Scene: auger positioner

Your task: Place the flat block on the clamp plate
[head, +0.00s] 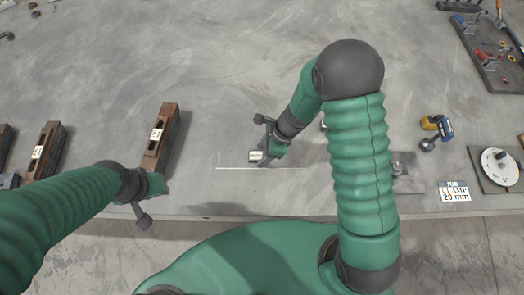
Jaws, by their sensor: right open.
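My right gripper (261,141) is low over the middle of the table, open, with its fingers around or just above a small pale block (256,155). The fingers partly cover this block, and I cannot tell whether they touch it. A flat grey metal plate (408,172), perhaps the clamp plate, lies to the right, partly hidden behind my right arm. My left gripper (143,214) hangs by the table's front edge at the left; its finger gap is not clear.
A thin pale line (240,168) runs on the table by the pale block. A long brown block (161,138) with a label stands near my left gripper. At the right are a blue and yellow tool (437,127), a 20 mm sign (454,191) and a round dial (499,167).

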